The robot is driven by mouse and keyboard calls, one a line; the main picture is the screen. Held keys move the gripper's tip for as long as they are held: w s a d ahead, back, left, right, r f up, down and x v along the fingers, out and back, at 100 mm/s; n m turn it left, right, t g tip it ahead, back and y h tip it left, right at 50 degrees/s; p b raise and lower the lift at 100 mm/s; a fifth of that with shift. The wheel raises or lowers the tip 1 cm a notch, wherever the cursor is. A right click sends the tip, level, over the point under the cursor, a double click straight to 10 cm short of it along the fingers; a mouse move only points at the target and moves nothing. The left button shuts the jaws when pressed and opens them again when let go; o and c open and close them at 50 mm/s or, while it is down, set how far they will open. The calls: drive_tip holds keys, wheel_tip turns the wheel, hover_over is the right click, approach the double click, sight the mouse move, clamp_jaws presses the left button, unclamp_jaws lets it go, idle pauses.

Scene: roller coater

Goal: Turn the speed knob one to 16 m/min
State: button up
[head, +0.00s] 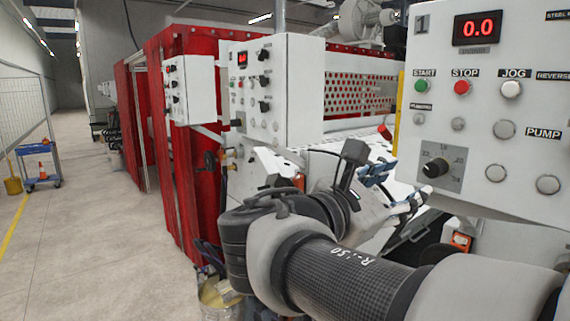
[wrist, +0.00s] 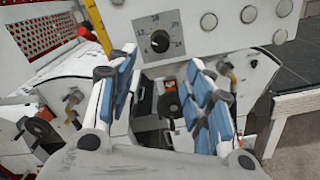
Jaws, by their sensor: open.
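The speed knob (head: 436,167) is a black round knob on a grey scale plate, on the white control panel marked 1 (head: 420,60). It also shows in the wrist view (wrist: 160,42), upper middle; the scale numbers are too small to read surely. The red display (head: 477,27) above reads 0.0. My gripper (head: 398,184) has blue and white fingers and is open and empty. In the wrist view its fingers (wrist: 162,62) stand apart on either side below the knob, not touching it.
Green start (head: 421,86), red stop (head: 462,87) and white jog (head: 511,89) buttons sit above the knob. Plain buttons (head: 495,173) lie to its right. A second white panel (head: 270,95) and red curtains (head: 175,170) stand left.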

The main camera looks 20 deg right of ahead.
sight(429, 172)
drive_tip(key=x, duration=1.3)
drive_tip(key=shift+c, duration=0.3)
drive_tip(key=c, duration=1)
drive_tip(key=shift+b, duration=0.45)
